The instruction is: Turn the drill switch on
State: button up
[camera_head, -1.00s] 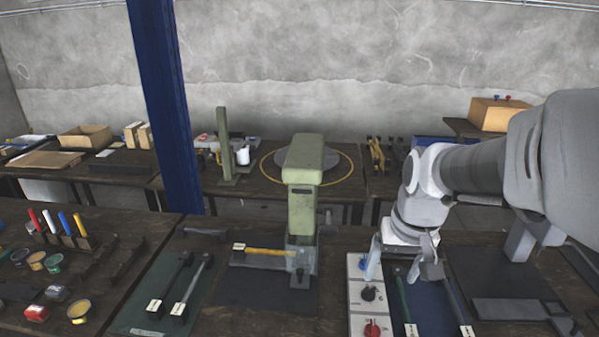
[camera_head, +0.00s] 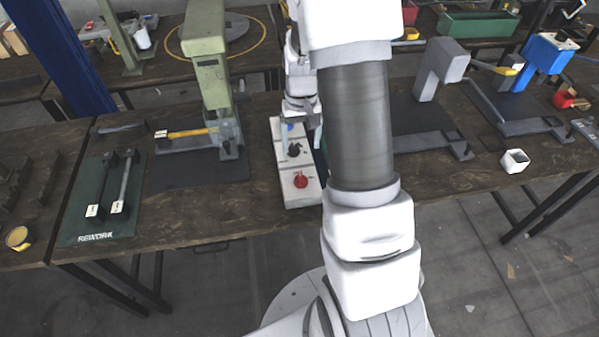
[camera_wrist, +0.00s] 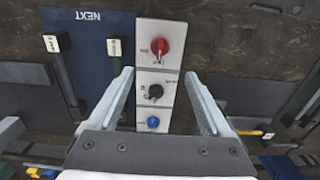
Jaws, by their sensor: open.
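A pale switch panel (camera_head: 283,168) lies on the bench with a red knob (camera_head: 300,180), a black knob (camera_head: 294,150) and a blue knob (camera_head: 288,127) in a row. In the wrist view the red knob (camera_wrist: 159,46) is farthest out, the black knob (camera_wrist: 154,91) is in the middle and the blue knob (camera_wrist: 152,122) is nearest my gripper's body. The labels are too small to read, so I cannot tell which is the drill switch. My gripper (camera_wrist: 158,76) is open and empty, its fingers to either side of the panel. In the head view my arm partly hides it.
A green press (camera_head: 208,75) stands left of the panel. A green rework mat (camera_head: 85,215) with two dark-handled tools lies farther left. A blue mat marked NEXT (camera_wrist: 88,50) adjoins the panel. A grey press (camera_head: 440,68) and a small white box (camera_head: 515,160) are at right.

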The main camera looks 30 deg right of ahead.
aim_at(301, 176)
notch_tip(301, 176, down, 14)
jog(key=shift+r, duration=0.25)
dwell(0.3)
grip_shut()
